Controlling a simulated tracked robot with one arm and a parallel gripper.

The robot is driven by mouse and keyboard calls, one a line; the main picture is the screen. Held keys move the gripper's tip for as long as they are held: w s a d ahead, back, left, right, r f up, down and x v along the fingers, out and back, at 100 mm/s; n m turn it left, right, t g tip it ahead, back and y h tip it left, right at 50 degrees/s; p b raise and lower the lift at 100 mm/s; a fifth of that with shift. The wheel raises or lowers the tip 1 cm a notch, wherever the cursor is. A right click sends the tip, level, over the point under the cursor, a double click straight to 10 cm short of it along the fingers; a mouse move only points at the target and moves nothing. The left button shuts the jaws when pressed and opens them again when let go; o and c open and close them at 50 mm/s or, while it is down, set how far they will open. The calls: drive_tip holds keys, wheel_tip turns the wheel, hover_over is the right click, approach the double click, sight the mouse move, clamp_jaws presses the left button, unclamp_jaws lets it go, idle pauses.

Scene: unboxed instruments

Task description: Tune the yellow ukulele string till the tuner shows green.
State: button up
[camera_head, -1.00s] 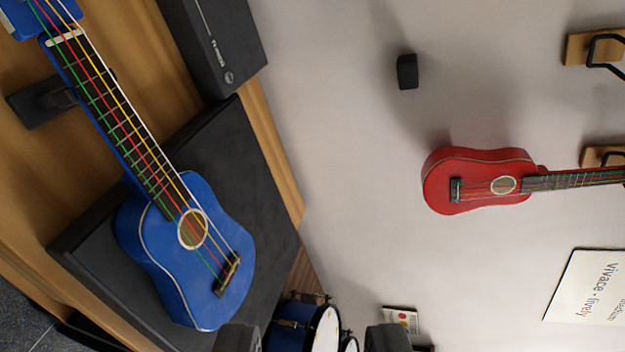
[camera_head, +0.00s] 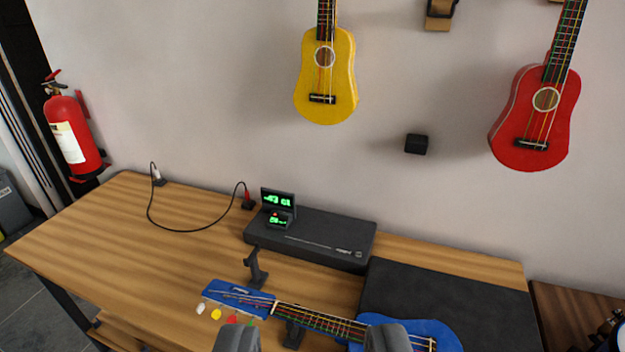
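A blue ukulele (camera_head: 411,328) lies at the bottom of the view, its body on a black mat (camera_head: 450,290) and its headstock (camera_head: 238,296) to the left. Its strings are coloured green, red, yellow and white. By the headstock are tuning pegs, including a yellow peg (camera_head: 216,314), a white peg (camera_head: 200,308) and a red peg (camera_head: 232,319). A small tuner (camera_head: 278,205) with green digits stands on a black case; its reading is too small to read surely. My gripper (camera_head: 308,340) is open, its two fingers apart at the bottom edge, in front of the ukulele's neck.
A black case (camera_head: 320,240) stands at the table's back. A black stand (camera_head: 256,268) rises behind the headstock. A cable (camera_head: 180,230) lies at the back left. The wooden table (camera_head: 120,250) is clear at left. Yellow (camera_head: 326,85) and red (camera_head: 535,120) ukuleles hang on the wall.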

clamp_jaws()
idle(1.7)
